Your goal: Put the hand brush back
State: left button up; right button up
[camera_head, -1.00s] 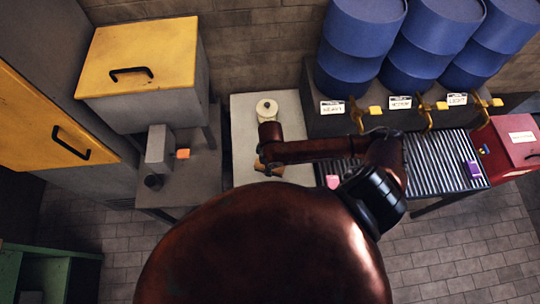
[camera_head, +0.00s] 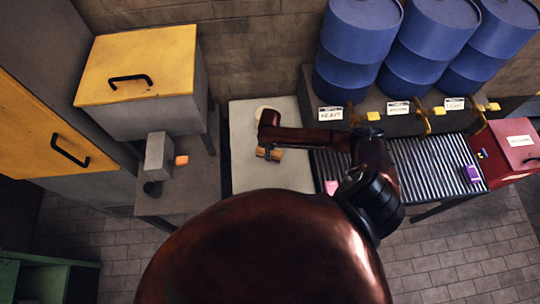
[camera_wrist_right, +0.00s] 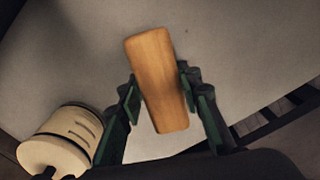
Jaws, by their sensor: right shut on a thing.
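The hand brush shows as a plain wooden block (camera_wrist_right: 158,80) in the right wrist view, between the green fingers of my right gripper (camera_wrist_right: 160,105), which is shut on it. Its bristles are hidden. In the head view the brush (camera_head: 269,154) shows as a small brown piece below the end of my right arm, over the pale worktop (camera_head: 243,172). My right gripper is mostly hidden there by the wrist. I cannot tell whether the brush touches the worktop. My left gripper is not in view.
A cream canister (camera_wrist_right: 62,143) stands beside the gripper. Right of the worktop runs a roller conveyor (camera_head: 432,165) with a purple item (camera_head: 470,173) and a red box (camera_head: 510,148). Blue barrels (camera_head: 360,35) stand behind. A grey bench with an orange block (camera_head: 181,160) is left.

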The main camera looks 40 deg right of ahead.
jog(key=shift+f, duration=1.45)
jog(key=shift+f, duration=0.15)
jog(key=o, duration=1.1)
notch_tip(320, 180, up, 12)
jog(key=shift+r, duration=0.2)
jog(key=shift+a+f, duration=0.1)
